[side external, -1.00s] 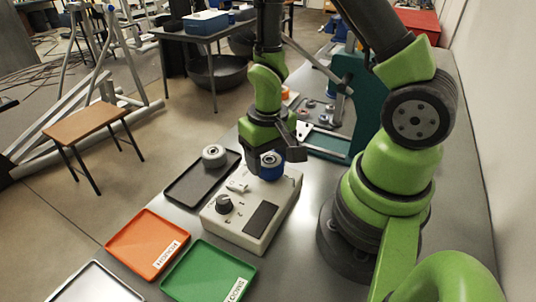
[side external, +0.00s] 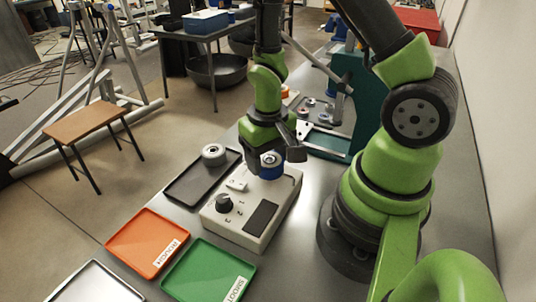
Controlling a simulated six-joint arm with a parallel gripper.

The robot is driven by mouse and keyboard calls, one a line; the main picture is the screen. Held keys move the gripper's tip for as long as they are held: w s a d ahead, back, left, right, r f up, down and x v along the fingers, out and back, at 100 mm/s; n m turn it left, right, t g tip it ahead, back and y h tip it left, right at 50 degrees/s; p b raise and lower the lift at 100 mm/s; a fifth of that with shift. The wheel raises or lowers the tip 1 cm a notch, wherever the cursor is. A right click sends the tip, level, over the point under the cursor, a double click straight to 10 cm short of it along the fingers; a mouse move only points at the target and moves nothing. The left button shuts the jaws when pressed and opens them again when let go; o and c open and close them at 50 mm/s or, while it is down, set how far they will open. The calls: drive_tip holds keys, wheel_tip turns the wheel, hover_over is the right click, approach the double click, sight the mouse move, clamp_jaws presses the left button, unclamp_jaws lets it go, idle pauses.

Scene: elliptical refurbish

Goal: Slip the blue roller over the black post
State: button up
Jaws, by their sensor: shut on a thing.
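The blue roller (side external: 271,172) has a pale top face with a dark centre. It is at the far end of the white control box (side external: 238,232), and I cannot tell whether it touches the box. My gripper (side external: 277,160) is shut on the roller from above and behind, with one dark finger showing to its right. I cannot make out the black post; it may be hidden by the roller or the gripper. A black knob (side external: 223,203) stands on the box's near left part.
A black tray (side external: 185,188) with a grey roller (side external: 213,154) lies left of the box. An orange tray (side external: 140,236) and a green tray (side external: 195,268) lie nearer. A teal machine (side external: 357,90) stands behind with small parts. Bare bench lies right of the box.

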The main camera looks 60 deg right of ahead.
drive_tip(key=shift+f, duration=0.4)
drive_tip(key=o, duration=0.7)
wheel_tip(320, 180, up, 11)
idle(0.7)
